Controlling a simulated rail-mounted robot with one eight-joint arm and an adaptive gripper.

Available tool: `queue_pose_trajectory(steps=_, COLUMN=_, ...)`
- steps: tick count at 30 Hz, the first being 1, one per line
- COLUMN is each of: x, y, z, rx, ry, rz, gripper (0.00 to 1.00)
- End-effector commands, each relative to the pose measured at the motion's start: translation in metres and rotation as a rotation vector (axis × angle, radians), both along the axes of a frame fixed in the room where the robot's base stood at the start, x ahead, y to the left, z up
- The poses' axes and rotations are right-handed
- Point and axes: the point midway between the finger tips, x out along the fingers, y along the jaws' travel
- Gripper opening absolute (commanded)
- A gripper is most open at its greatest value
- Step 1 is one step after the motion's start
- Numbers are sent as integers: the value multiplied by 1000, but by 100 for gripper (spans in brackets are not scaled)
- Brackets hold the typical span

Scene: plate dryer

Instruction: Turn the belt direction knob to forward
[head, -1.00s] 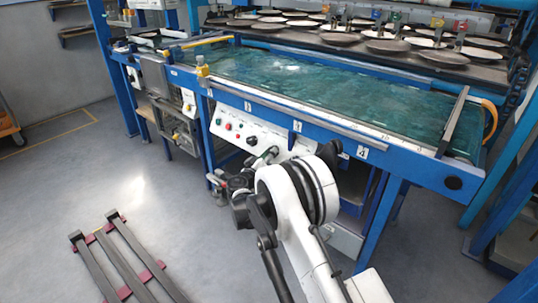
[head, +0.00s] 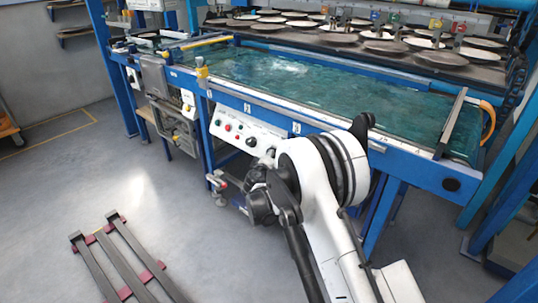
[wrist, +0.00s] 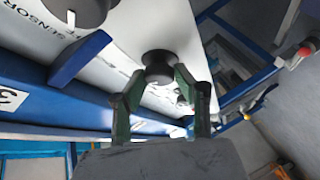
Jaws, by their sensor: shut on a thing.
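In the wrist view my gripper (wrist: 159,80) is shut on a round black knob (wrist: 158,64) that stands out from the white control panel (wrist: 165,25). The fingertips sit on either side of the knob. No label beside this knob is readable. A second dark knob (wrist: 75,8) is at the upper left, near the lettering "SENSOR". In the head view the white panel (head: 232,120) carries a green button, a red button and a dark knob (head: 251,141). My arm hides most of the gripper there.
The blue machine frame (head: 340,137) runs just above the panel, and a blue bracket (wrist: 80,57) is close to the gripper in the wrist view. The teal belt (head: 330,85) lies above. Dark rails (head: 122,262) lie on the otherwise open floor at lower left.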

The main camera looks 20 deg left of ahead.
Motion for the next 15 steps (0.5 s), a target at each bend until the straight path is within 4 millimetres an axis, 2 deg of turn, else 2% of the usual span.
queue_pose_trajectory(steps=15, x=1, y=-2, z=4, rx=-295, ry=111, rz=181, gripper=3)
